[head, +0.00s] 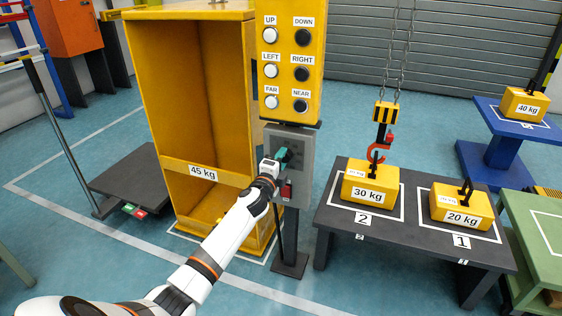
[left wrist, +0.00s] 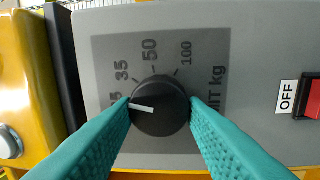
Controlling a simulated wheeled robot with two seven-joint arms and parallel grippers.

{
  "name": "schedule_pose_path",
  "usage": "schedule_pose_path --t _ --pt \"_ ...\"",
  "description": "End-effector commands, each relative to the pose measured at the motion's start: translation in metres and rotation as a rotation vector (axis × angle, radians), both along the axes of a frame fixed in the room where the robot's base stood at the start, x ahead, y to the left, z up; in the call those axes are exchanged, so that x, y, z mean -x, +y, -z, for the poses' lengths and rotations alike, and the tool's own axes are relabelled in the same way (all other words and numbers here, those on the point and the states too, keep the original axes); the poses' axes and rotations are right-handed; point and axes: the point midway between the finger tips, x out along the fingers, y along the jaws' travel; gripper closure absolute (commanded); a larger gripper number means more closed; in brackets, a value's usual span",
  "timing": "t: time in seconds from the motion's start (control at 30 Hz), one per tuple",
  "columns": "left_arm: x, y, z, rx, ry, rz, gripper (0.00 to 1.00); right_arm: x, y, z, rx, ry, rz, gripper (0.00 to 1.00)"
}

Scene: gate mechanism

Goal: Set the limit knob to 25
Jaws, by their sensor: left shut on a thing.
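The limit knob (left wrist: 160,118) is round and black with a white pointer line. It sits on a dark scale plate (left wrist: 105,60) marked "LIMIT kg", with 35, 50 and 100 readable. The pointer points left, slightly up in the picture, toward a label ending in 5 that the finger partly hides. My left gripper (head: 283,156), with teal fingers, is shut on the knob, one finger on each side in the left wrist view. In the head view the gripper is at the grey control box (head: 303,145) and hides the knob. My right gripper is not in view.
A red OFF switch (left wrist: 312,99) is beside the scale plate. A yellow button panel (head: 287,50) stands above the box, and a yellow 45 kg cabinet (head: 190,100) is left of it. A dark table (head: 400,245) with 30 kg and 20 kg weights stands right, under a red hook (head: 379,148).

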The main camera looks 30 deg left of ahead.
Motion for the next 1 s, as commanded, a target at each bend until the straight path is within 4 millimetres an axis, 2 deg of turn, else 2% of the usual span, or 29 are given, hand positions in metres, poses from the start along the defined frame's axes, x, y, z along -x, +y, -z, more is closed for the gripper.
schedule_pose_path --t 0.4,1.0 --pt "0.0001 -0.0004 0.002 0.21 -0.048 0.0 0.84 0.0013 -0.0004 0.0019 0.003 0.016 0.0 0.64" --pt "0.0001 -0.0002 0.0025 0.247 -0.057 -0.001 0.84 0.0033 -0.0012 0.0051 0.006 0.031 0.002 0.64"
